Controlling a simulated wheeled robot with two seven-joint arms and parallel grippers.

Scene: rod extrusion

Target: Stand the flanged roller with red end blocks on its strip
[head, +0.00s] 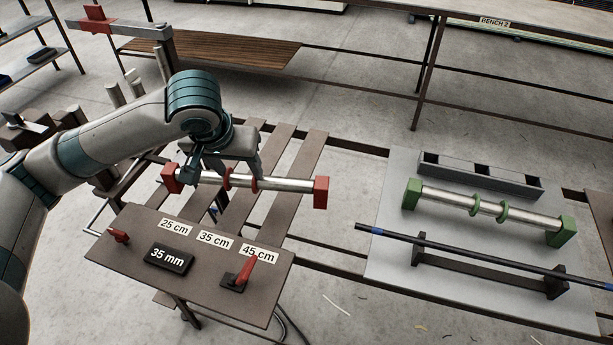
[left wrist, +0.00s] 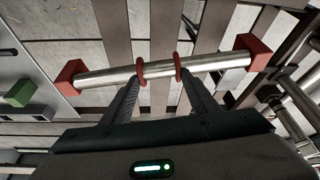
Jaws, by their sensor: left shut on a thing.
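The flanged roller with red end blocks (head: 272,184) is a silver bar with two red flanges near its middle. It lies level across the brown slats (head: 283,150); how far above them is hard to tell. My left gripper (head: 231,176) reaches down onto its middle and is shut on it. In the left wrist view the roller (left wrist: 209,64) runs across between both red blocks, and the gripper's fingers (left wrist: 158,85) meet it beside the flanges. No strip is clearly marked as this roller's own. My right gripper is not in view.
A brown panel (head: 140,245) with length labels, a "35 mm" block (head: 168,258) and red levers stands in front. A grey board (head: 385,250) at right holds a roller with green blocks (head: 485,207), a dark slotted tray (head: 455,172) and a black rod (head: 470,256) on a stand.

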